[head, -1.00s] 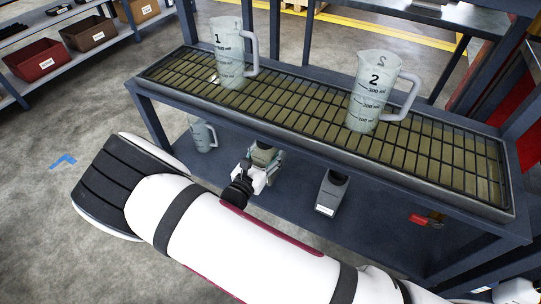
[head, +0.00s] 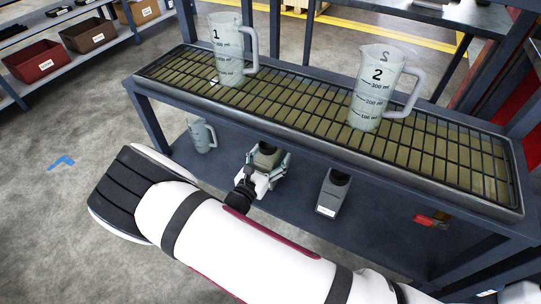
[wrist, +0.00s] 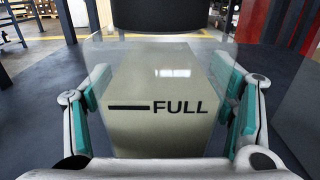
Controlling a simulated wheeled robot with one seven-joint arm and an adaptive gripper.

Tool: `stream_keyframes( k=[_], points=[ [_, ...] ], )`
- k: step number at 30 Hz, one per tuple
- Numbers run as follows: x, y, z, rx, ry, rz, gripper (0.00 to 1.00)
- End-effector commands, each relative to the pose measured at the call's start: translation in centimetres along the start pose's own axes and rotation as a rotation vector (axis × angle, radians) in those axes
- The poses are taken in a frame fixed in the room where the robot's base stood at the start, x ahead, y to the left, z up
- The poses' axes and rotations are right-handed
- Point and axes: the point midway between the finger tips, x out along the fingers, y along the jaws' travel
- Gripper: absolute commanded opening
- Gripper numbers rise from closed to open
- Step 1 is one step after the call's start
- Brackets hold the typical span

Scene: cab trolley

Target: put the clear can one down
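The clear can (head: 266,159) stands upright on the lower shelf (head: 300,215) of the trolley, as far as I can tell. It has see-through walls, beige contents and a dark cap. In the wrist view the clear can (wrist: 160,130) is straight ahead, its FULL mark facing me. My gripper (head: 268,168) is around it, with a finger on each side. In the wrist view my gripper (wrist: 165,105) has its teal pads spread wide, beside the can and outside the beige contents. Small gaps at the walls are hard to judge.
A grey can (head: 332,192) with a dark cap stands to the right on the lower shelf. A jug (head: 201,135) stands to the left. Above, jug 1 (head: 228,55) and jug 2 (head: 375,90) stand on the grated top (head: 300,100). A red object (head: 431,221) lies far right.

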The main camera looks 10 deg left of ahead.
Motion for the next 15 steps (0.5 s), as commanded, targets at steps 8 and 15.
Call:
stream_keyframes(
  k=[8,15],
  points=[
    [0.0,0.0,0.1,0.000,0.000,0.000,0.77],
    [-2.4,0.1,0.4,-0.001,0.002,0.003,0.77]
  ],
)
